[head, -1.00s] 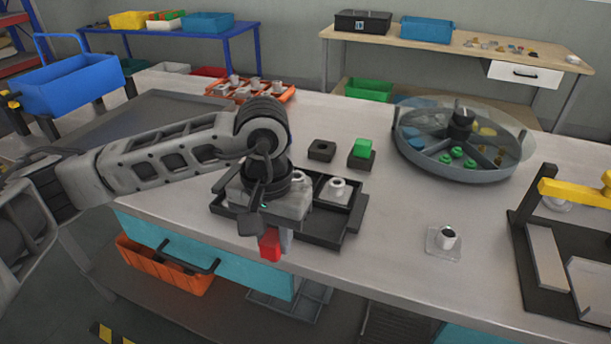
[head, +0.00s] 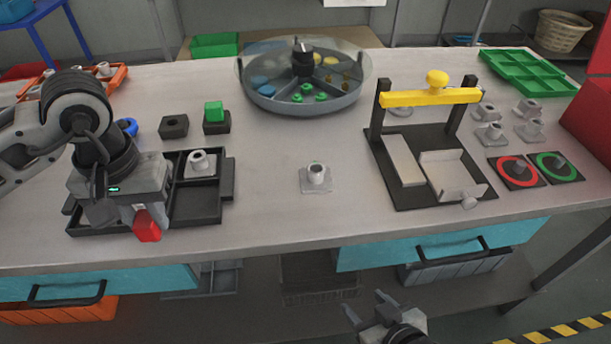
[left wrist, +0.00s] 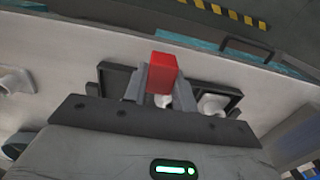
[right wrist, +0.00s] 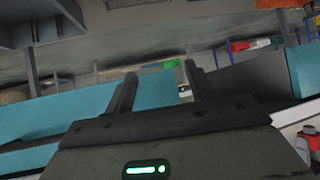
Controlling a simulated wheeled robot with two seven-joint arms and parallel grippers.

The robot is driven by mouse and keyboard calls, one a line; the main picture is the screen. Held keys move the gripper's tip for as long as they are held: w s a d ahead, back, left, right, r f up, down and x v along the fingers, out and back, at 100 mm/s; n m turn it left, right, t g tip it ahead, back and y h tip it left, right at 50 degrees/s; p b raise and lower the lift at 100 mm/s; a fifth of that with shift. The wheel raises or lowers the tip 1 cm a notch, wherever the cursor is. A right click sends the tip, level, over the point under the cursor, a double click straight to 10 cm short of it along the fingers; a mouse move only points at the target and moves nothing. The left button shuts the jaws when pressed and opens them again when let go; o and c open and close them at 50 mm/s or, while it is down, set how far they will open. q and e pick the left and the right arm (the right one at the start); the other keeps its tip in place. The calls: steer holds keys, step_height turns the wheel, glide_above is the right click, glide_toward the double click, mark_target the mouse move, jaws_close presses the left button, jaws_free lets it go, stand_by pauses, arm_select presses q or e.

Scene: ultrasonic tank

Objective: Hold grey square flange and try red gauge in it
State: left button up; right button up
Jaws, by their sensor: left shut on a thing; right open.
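My left gripper (head: 140,208) is shut on the red gauge (head: 148,226), seen as a red block, above the front of a dark tray (head: 226,180). In the left wrist view the red gauge (left wrist: 163,74) sits between the fingers; its lower part is hidden. A grey square flange (head: 316,177), a square plate with an upright tube, stands alone on the bench right of the tray. Another grey flange (head: 200,162) stands in the tray. My right gripper (head: 365,304) is open and empty, low in front of the bench; its spread fingers show in the right wrist view (right wrist: 158,92).
A green block (head: 214,110) sits on a black stand beside an empty-looking black block (head: 174,126). A round sorting dish (head: 262,100) stands at the back. A fixture with a yellow bar (head: 425,97), several flanges and red and green ringed pads (head: 512,171) stand right. Bench around the lone flange is clear.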

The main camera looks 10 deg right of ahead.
mark_target(316, 174)
steer(key=shift+o, duration=0.2)
steer(key=shift+w, duration=0.1)
